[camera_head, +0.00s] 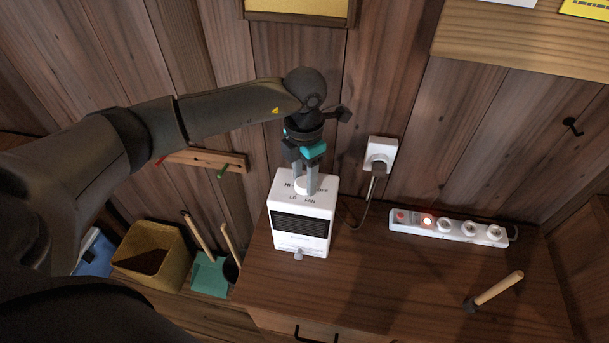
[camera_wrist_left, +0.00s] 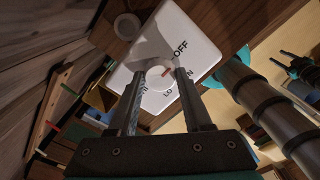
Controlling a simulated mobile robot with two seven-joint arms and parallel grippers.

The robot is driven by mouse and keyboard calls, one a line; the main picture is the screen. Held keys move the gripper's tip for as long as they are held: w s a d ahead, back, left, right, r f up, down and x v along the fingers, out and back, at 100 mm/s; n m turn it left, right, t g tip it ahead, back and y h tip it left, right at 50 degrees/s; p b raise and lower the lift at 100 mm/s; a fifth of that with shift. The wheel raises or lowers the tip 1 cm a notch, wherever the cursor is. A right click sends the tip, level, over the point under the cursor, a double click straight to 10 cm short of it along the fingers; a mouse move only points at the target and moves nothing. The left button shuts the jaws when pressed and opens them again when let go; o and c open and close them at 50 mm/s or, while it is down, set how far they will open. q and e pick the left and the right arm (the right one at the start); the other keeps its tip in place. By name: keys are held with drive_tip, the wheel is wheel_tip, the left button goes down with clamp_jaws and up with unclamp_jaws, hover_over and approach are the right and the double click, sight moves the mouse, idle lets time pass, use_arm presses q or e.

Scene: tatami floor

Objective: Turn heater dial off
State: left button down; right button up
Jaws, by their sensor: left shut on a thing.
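The heater (camera_head: 301,224) is a small white box with a dark front grille, standing on the wooden cabinet top against the wall. Its top carries a round white dial (camera_head: 305,186) with printed labels around it, including OFF. My left gripper (camera_head: 306,180) reaches down from above and is shut on the dial. In the left wrist view, the fingers of the left gripper (camera_wrist_left: 157,78) lie on either side of the dial (camera_wrist_left: 157,99), which has a small reddish mark.
A wall outlet (camera_head: 381,153) with a plugged cord is right of the heater. A power strip (camera_head: 448,227) with a lit red switch and a wooden-handled tool (camera_head: 495,291) lie on the cabinet top (camera_head: 390,290). A yellow bin (camera_head: 152,252) stands at left.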

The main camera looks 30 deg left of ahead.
sight(304, 182)
use_arm(q)
drive_tip(key=shift+c, duration=1.6)
unclamp_jaws()
drive_tip(key=shift+r, duration=0.1)
wheel_tip(304, 182, up, 15)
